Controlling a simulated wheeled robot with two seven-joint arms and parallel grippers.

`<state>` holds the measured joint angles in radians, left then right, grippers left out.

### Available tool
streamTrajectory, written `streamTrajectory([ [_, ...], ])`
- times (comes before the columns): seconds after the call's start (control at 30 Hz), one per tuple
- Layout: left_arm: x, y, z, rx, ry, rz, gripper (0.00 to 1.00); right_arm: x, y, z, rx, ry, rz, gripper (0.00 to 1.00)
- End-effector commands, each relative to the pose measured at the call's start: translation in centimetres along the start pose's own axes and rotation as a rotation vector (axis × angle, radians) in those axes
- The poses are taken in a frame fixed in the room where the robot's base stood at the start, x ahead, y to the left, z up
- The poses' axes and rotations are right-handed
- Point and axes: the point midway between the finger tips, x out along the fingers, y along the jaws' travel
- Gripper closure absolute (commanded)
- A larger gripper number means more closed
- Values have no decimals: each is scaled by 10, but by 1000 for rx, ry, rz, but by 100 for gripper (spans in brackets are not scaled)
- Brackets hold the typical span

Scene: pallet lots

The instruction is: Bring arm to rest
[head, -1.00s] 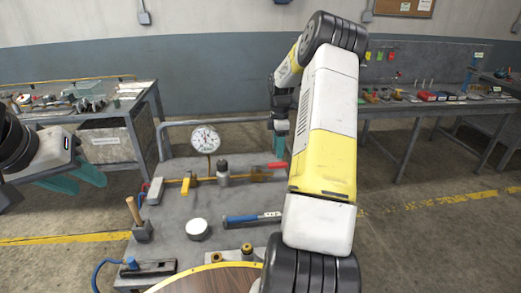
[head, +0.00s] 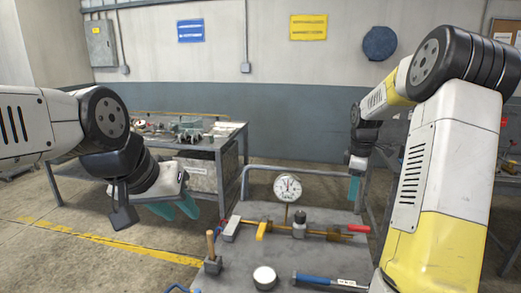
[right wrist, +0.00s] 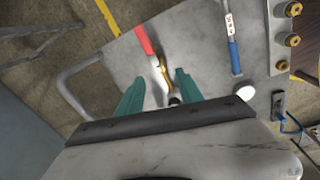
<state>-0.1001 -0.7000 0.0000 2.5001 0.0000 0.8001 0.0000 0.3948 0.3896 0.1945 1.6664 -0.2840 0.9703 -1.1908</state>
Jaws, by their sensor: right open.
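My right arm (head: 436,185) is raised and bent, reaching forward over the right side of a grey work surface. In the head view its gripper (head: 354,188) hangs fingers down beyond the surface's far right part, mostly seen side-on. In the right wrist view the two teal fingers of this gripper (right wrist: 158,90) stand apart with nothing held between them. A red-handled valve (right wrist: 152,55) lies below, showing in the gap. My left arm (head: 75,130) reaches in from the left. Its gripper (head: 175,209) is left of the surface, teal fingers apart and empty.
The grey surface (head: 245,240) carries a dial gauge (head: 288,187), a wooden-handled tool (head: 211,247), a white round piece (head: 264,277) and a blue-handled tool (head: 325,281). A metal rail (head: 300,170) borders its far side. A bench with parts (head: 190,130) stands behind my left gripper.

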Motion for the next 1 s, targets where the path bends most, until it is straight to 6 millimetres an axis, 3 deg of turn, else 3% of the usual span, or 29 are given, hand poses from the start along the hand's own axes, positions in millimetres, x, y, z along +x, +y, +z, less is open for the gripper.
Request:
streamTrajectory([
  [0.03,0,0,0,0,0,0,64,-27,-18,-10,54,11,33,56],
  [0.2,0,0,0,0,0,0,64,-89,-80,-33,279,76,106,56],
  [0.4,0,0,0,0,0,0,64,-136,-163,-44,552,204,154,56],
  [0.53,0,0,0,0,0,0,64,-151,-217,-46,728,310,152,56],
  [0.7,0,0,0,0,0,0,64,-155,-273,-44,920,436,111,56],
  [0.83,0,0,0,0,0,0,64,-152,-298,-42,1010,495,77,56],
  [1.0,0,0,0,0,0,0,64,-150,-307,-42,1046,516,60,56],
])
